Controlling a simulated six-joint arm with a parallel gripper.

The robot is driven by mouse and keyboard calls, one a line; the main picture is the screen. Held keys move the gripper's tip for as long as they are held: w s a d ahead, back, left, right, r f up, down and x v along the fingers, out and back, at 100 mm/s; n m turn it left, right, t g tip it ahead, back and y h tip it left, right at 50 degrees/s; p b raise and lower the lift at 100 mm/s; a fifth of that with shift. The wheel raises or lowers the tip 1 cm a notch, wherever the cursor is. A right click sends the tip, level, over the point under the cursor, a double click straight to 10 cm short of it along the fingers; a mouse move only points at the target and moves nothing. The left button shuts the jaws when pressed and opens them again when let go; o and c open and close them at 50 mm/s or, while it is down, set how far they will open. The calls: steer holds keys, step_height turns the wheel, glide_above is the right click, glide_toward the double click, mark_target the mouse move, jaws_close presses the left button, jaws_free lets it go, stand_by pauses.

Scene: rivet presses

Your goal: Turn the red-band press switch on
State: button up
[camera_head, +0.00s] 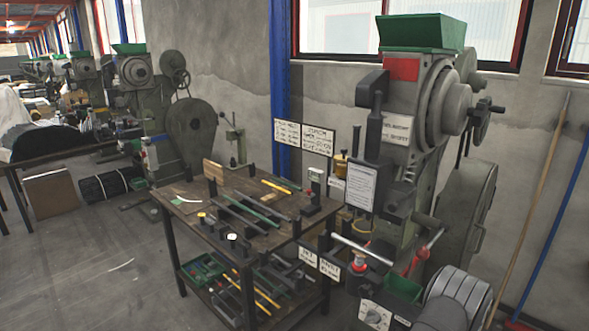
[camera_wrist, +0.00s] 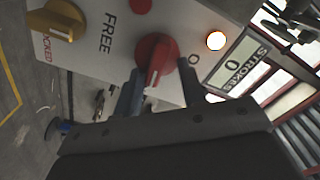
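The press with a red band (camera_head: 401,69) and a green hopper stands at the right in the head view. In the wrist view, a red rotary switch (camera_wrist: 156,55) sits on a pale control panel, with an "O" mark to its right. A white line shows on its handle. My gripper (camera_wrist: 161,72) is at the switch, with one dark finger on each side of the handle. The fingers are apart, with small gaps seeming to show beside the handle; contact is hard to judge. I cannot make out my gripper in the head view.
Beside the switch are a yellow knob (camera_wrist: 57,20) marked FREE and LOCKED, a red button (camera_wrist: 141,5), a lit lamp (camera_wrist: 215,41) and a strokes counter (camera_wrist: 233,60) reading 0. A wooden workbench (camera_head: 177,205) with tools stands left of the press.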

steer(key=o, duration=0.7)
steer(key=s+a+n, duration=1.1)
steer(key=s+a, duration=0.1)
steer(key=a, duration=0.1)
steer(key=x, duration=1.1)
steer(key=f+x, duration=0.1)
steer(key=x, duration=0.5)
steer(key=shift+w+d, duration=0.15)
steer(key=shift+w, duration=0.25)
steer(key=c, duration=0.9)
